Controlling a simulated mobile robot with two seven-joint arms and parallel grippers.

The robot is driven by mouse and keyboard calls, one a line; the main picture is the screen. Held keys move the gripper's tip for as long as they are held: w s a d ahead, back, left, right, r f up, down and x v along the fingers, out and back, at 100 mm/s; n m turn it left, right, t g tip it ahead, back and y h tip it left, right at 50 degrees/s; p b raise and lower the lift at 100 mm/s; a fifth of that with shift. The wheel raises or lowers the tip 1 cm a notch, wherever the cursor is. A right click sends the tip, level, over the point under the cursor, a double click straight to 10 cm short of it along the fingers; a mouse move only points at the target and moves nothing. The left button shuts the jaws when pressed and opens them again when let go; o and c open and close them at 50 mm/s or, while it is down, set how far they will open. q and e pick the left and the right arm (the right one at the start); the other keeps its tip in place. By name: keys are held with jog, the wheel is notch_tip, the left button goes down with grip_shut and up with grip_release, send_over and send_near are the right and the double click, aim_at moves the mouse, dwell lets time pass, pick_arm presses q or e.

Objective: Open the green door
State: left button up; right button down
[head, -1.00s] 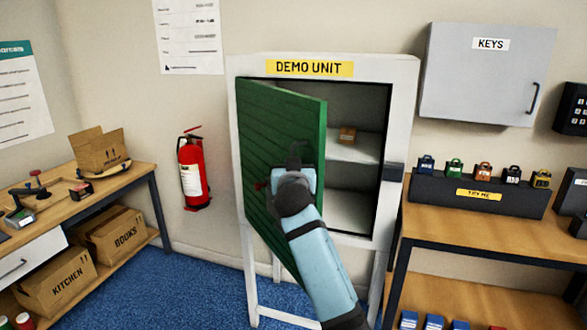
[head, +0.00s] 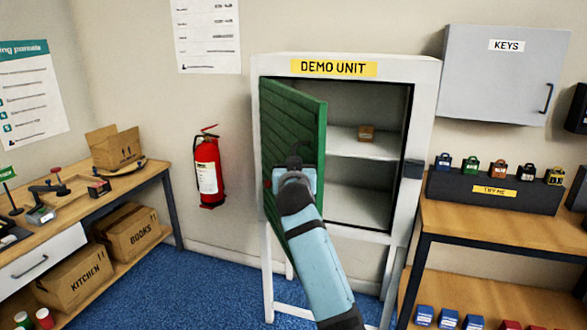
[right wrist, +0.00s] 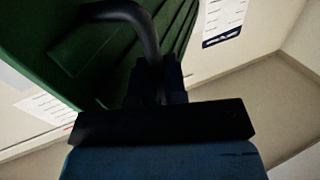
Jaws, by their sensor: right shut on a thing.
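The green door (head: 290,115) of the white demo unit (head: 425,125) stands partly open, hinged on the cabinet's left side and swung out toward me. In the right wrist view the gripper's fingers (right wrist: 158,85) close around the end of the curved handle, with the green door (right wrist: 85,50) behind. The arm hides the lower part of the door. My left gripper is in neither view.
A small brown box (head: 367,132) sits on the unit's upper shelf. A red fire extinguisher (head: 209,170) hangs on the wall left of the door. Workbenches stand left (head: 150,172) and right (head: 480,228). Blue carpet (head: 205,290) is clear in front.

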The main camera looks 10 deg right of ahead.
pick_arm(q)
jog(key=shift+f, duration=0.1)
pick_arm(e)
jog(key=c, duration=1.2)
grip_release()
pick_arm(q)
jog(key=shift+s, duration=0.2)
pick_arm(e)
jog(key=shift+s, duration=0.1)
